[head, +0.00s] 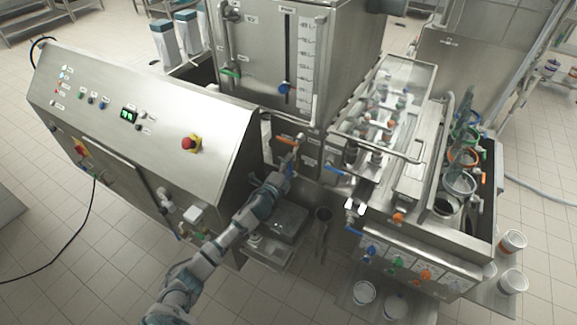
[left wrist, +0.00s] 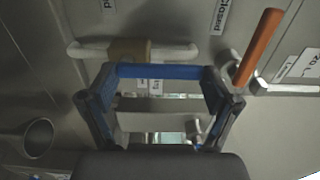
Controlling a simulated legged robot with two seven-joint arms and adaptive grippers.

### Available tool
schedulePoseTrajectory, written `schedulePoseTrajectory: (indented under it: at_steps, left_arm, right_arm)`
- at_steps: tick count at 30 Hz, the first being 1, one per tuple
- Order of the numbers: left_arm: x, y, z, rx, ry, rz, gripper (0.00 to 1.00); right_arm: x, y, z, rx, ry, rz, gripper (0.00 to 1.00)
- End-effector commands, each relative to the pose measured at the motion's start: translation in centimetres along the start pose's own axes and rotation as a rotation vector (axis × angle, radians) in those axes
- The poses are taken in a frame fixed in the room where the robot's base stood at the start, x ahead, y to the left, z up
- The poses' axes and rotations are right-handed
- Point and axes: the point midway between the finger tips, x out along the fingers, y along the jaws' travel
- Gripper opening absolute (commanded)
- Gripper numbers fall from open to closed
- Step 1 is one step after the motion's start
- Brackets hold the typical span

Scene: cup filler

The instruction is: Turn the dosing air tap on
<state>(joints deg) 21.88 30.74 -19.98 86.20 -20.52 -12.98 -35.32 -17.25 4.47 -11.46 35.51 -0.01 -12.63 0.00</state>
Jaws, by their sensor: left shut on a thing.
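My left arm reaches up from the bottom of the head view, and its gripper (head: 289,163) is at the machine's front, just below an orange tap lever (head: 285,139). In the left wrist view the two dark fingers of the left gripper (left wrist: 160,82) stand apart with a blue bar-shaped handle (left wrist: 158,72) between their tips, shut on it. A brass-coloured valve body (left wrist: 129,50) on a white horizontal pipe lies just behind it. The orange lever shows to the right (left wrist: 258,47), tilted and clear of the fingers. The head view hides the blue handle. My right gripper is not in view.
A sloped control panel (head: 110,105) with a red stop button (head: 191,144) is left of my arm. A clear-covered conveyor section (head: 385,95) and cups (head: 459,183) are to the right. Labels, one reading "Closed" (left wrist: 219,17), are near the valves.

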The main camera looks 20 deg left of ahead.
Motion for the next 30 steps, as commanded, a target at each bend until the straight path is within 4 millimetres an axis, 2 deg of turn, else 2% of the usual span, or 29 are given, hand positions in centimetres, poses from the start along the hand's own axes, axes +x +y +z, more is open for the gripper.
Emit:
schedulePoseTrajectory:
  at_steps: [12,13,14,25,30]
  left_arm:
    - [-0.1,0.5,-0.3,0.013,0.004,0.007,0.26]
    - [-0.1,0.5,-0.3,0.013,0.004,0.007,0.91]
    - [-0.1,0.5,-0.4,0.013,0.004,0.008,0.98]
    - [-0.2,0.3,-0.1,0.009,0.002,0.005,1.00]
    - [-2.0,0.5,-0.1,0.009,0.003,0.006,1.00]
  right_arm:
    - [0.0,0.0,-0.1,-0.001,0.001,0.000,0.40]
    - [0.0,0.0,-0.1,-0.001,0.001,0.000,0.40]
    - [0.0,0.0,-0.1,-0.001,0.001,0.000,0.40]
    - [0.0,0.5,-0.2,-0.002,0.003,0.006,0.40]
    - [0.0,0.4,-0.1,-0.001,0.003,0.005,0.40]
